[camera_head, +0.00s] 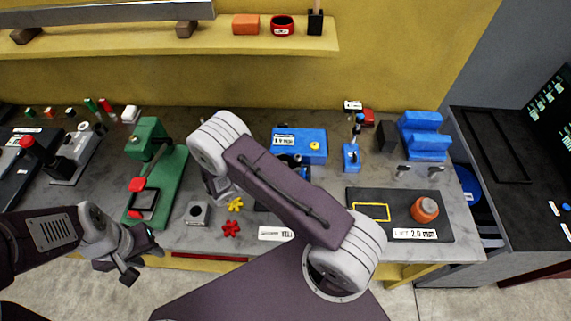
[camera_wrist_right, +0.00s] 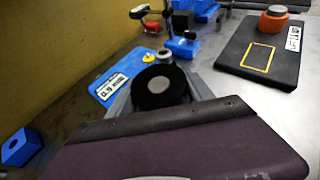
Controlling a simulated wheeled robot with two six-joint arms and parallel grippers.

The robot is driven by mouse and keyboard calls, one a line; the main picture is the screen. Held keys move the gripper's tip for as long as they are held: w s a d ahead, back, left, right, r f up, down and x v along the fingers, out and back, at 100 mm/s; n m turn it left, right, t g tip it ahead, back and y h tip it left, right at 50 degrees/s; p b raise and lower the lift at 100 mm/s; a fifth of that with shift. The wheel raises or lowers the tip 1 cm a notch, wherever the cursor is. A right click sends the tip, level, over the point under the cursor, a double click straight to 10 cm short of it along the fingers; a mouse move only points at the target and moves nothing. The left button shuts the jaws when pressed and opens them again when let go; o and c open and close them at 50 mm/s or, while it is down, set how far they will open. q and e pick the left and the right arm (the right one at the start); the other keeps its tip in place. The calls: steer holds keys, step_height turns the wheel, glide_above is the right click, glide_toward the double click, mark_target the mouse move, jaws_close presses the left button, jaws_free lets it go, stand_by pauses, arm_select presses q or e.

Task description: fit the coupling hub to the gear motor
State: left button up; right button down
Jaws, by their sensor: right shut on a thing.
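A black round part with a grey centre, which I take for the coupling hub (camera_wrist_right: 158,86), is in the middle of the right wrist view. My right gripper (camera_wrist_right: 160,104) is shut on it, with grey parts showing on both sides. In the head view my right arm hides this gripper. My left gripper (camera_head: 138,262) hangs open and empty at the table's front left edge. I cannot single out the gear motor with certainty; dark and grey parts (camera_head: 288,161) beside my right arm are mostly covered by it.
A blue labelled plate (camera_head: 312,152) lies behind my right arm. A dark pad (camera_head: 375,230) with an orange round part (camera_head: 425,209) lies to the right. A green press (camera_head: 150,140), a grey holed block (camera_head: 198,213) and red and yellow knobs (camera_head: 231,229) stand left of it.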

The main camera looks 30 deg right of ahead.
steer(key=shift+c, duration=1.6)
jaws_free()
steer(key=shift+a, duration=0.2)
steer(key=b+v, duration=0.2)
steer(key=v, duration=0.6)
steer(key=shift+s+b, duration=0.1)
steer(key=shift+b, duration=0.25)
steer(key=shift+a+r, duration=0.3)
